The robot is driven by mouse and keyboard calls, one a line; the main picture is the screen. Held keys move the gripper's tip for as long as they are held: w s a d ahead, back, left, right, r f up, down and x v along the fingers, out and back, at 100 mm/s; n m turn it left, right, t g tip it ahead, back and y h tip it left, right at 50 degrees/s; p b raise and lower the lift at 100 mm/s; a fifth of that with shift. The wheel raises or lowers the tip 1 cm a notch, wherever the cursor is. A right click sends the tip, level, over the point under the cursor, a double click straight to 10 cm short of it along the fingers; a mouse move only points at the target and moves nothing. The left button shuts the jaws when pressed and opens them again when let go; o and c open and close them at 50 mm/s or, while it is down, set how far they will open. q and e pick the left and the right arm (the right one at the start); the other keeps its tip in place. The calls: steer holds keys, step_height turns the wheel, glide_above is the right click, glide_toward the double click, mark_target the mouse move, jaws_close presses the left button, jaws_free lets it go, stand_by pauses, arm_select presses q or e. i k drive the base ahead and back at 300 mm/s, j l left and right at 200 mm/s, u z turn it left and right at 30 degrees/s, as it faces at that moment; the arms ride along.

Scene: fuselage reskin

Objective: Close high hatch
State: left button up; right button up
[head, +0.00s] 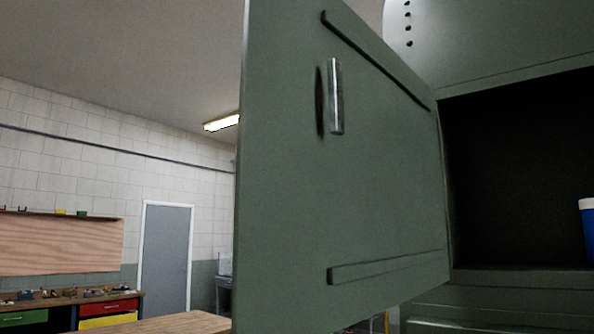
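The high hatch (290,210) is a large green-grey panel that stands wide open, swung out toward me. Its hinged side is on the right, next to the dark opening (515,175) in the green fuselage (495,45). A vertical metal handle (336,97) sits on the panel's upper part, with its shadow beside it. Two raised ribs run along the panel, an upper one (375,60) and a lower one (388,266). Neither of my grippers shows in the head view.
A blue container with a white lid (587,232) stands inside the opening at the right edge. At the left are a workbench (70,300) with coloured drawers, a wooden board (60,246) and a grey door (164,262). A wooden tabletop (180,323) shows at the bottom.

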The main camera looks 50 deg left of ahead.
mark_target(332, 233)
steer(key=j, duration=0.4)
steer(key=k+j, duration=0.15)
steer(key=j, duration=0.7)
steer(key=k, duration=0.05)
